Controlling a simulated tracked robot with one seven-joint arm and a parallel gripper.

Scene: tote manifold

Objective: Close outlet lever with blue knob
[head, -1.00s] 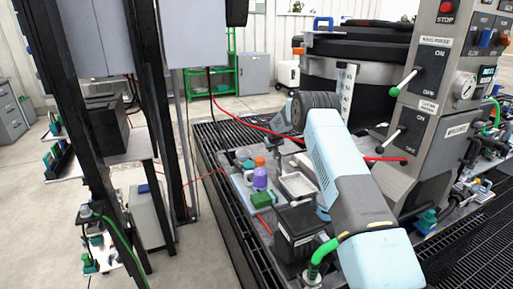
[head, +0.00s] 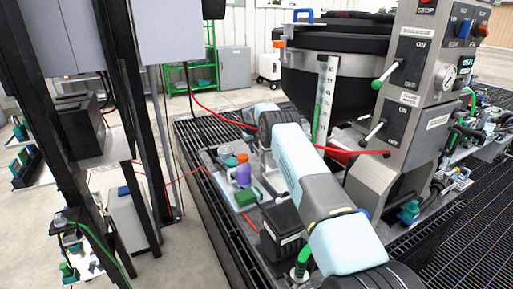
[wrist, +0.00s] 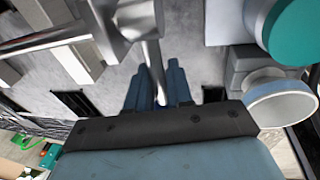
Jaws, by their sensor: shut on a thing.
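In the wrist view my gripper (wrist: 158,88) has its blue fingers closed around the lower end of a metal lever rod (wrist: 153,58). The rod runs up to a grey metal valve body (wrist: 137,18). The lever's blue knob cannot be told apart from the blue fingers; it may be hidden between them. In the head view my arm reaches away toward the large black tank (head: 335,98), and my gripper and the held lever are hidden behind it.
A teal round part (wrist: 293,35) and a white cup-like part (wrist: 283,98) are close to the right of my gripper.

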